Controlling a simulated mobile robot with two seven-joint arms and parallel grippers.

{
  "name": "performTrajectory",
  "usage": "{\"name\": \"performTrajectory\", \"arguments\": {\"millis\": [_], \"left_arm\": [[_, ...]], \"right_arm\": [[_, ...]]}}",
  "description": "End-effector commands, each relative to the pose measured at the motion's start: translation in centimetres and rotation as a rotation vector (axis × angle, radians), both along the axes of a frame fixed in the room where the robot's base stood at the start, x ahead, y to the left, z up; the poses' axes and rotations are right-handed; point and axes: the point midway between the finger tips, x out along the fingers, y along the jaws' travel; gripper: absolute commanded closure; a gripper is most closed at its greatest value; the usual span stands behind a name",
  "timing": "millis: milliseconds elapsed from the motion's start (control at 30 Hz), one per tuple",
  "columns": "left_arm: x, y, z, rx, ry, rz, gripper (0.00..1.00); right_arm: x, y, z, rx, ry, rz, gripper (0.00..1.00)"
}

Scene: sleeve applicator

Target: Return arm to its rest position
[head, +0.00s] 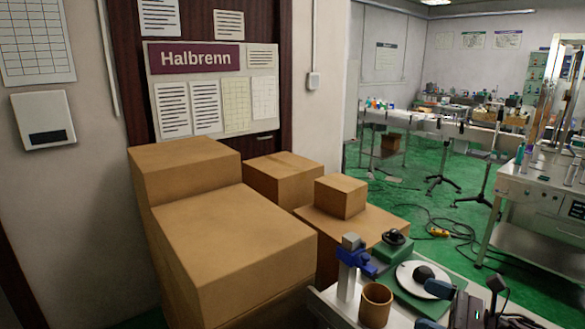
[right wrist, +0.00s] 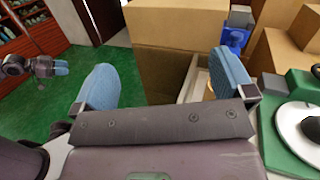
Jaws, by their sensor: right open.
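My right gripper (head: 436,307) is at the bottom right of the head view, beside the brown cup (head: 376,304) and in front of the green device with a white disc (head: 418,279). In the right wrist view its two blue fingers (right wrist: 167,82) stand wide apart with nothing between them. Part of another gripper with a blue finger, my left one (right wrist: 45,68), shows at the left edge of that view, above the green floor. Its opening is unclear, and it is out of the head view.
A grey post with a blue clamp (head: 356,262) stands beside the cup on the bench. Several cardboard boxes (head: 235,239) are stacked left of the bench. A machine table (head: 540,190) stands at the right. Cables (head: 440,222) lie on the green floor between.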

Motion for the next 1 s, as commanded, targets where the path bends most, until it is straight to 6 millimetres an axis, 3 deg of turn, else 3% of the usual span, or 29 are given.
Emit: {"name": "performTrajectory", "arguments": {"millis": [267, 567, 767, 1000], "left_arm": [[0.1, -0.1, 0.0, -0.002, -0.002, 0.0, 0.57], [0.3, -0.1, 0.1, -0.001, -0.006, -0.002, 0.57], [0.0, 0.0, 0.0, 0.0, -0.001, -0.001, 0.57], [-0.7, 0.1, -0.4, 0.002, 0.014, 0.001, 0.57]], "right_arm": [[-0.9, 2.6, -2.7, 0.273, 0.372, -0.202, 0.0], [-3.7, 3.3, -6.2, 0.78, 0.914, -0.535, 0.0], [-7.3, 2.4, -8.7, 1.199, 1.243, -0.79, 0.0], [-13.8, 0.8, -11.5, 1.777, 1.523, -1.129, 0.0]]}}
